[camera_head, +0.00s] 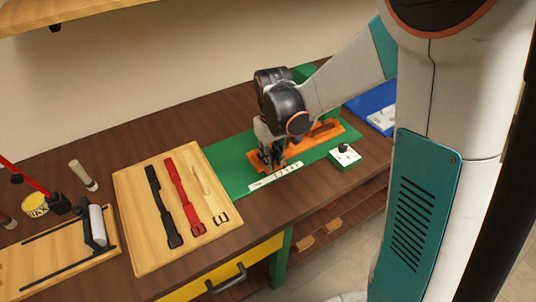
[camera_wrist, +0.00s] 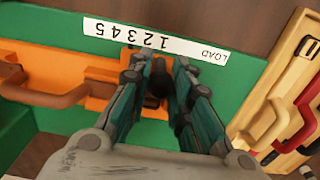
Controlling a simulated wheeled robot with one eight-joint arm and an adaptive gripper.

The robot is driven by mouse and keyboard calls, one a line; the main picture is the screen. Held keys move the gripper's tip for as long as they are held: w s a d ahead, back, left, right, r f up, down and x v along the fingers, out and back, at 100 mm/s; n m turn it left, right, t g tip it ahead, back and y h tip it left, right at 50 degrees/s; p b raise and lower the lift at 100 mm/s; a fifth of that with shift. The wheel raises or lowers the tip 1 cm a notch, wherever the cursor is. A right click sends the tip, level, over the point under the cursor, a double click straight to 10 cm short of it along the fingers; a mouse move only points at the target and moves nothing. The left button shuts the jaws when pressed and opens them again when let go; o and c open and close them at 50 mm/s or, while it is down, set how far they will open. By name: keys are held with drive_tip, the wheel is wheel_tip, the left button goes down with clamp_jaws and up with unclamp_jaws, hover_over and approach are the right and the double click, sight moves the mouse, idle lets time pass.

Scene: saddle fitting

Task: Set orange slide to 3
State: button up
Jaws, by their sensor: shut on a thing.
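The orange slide (camera_head: 327,131) lies on a green base (camera_head: 229,165) on the bench. Its orange body and brown loop handle (camera_wrist: 45,92) also show in the wrist view. A white scale strip (camera_head: 276,175) marked LOAD and 1 to 5 runs along the base's near side; it appears upside down in the wrist view (camera_wrist: 185,44). My gripper (camera_head: 270,162) is low over the slide's left end. In the wrist view my gripper (camera_wrist: 158,75) is shut on a dark knob (camera_wrist: 158,84), roughly level with marks 1 and 2. The fingers partly hide the knob and any pointer.
A small green box with a black knob (camera_head: 345,156) stands right of the slide. A blue tray (camera_head: 373,104) lies farther right. A wooden board (camera_head: 140,205) with black, red and tan straps lies to the left. A roller tool on another board is at far left.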

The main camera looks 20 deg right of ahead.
drive_tip(key=o, duration=0.8)
drive_tip(key=shift+a, duration=0.1)
drive_tip(key=shift+r+p, duration=2.1)
drive_tip(key=shift+r, duration=0.9)
drive_tip(key=shift+s+r, duration=0.1)
drive_tip(key=shift+r, duration=0.1)
drive_tip(key=s+d+r+m+t, duration=0.1)
drive_tip(key=s+r+t, duration=0.1)
drive_tip(key=s+r, duration=0.2)
drive_tip(key=s+d+r+m+t, duration=0.1)
drive_tip(key=s+r+t, duration=0.1)
drive_tip(key=s+r, duration=0.3)
drive_tip(key=s+d+r+m+t, duration=0.1)
drive_tip(key=s+d+r+t, duration=0.1)
drive_tip(key=s, duration=0.5)
wheel_tip(320, 180, up, 3)
drive_tip(key=shift+s+f+t, duration=0.15)
drive_tip(key=shift+t, duration=0.45)
